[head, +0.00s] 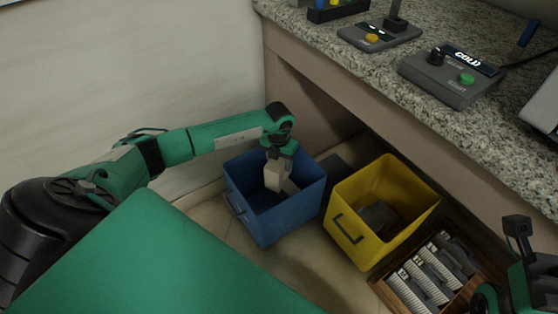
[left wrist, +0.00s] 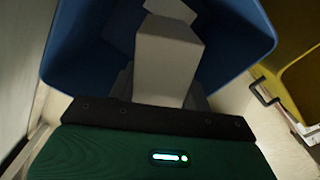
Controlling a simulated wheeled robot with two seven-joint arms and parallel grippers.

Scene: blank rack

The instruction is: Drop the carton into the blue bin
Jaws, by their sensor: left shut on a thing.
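The blue bin (head: 262,212) stands on the floor left of the yellow bin; its inside wall fills much of the left wrist view (left wrist: 225,60). My left gripper (head: 276,164) points down over the blue bin's opening. It is shut on a pale box-shaped carton (head: 273,178), which hangs within the bin's outline. The carton also shows in the left wrist view (left wrist: 167,65), ahead of the gripper. Another pale shape lies beside or below it; I cannot tell what it is. My right gripper is partly in view at the lower right edge, its fingertips not clear.
The yellow bin (head: 352,240) with a dark object inside stands right of the blue bin. A wooden crate (head: 384,294) holds several striped items. A granite counter (head: 470,120) with control boxes overhangs behind, and a wall is at the left.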

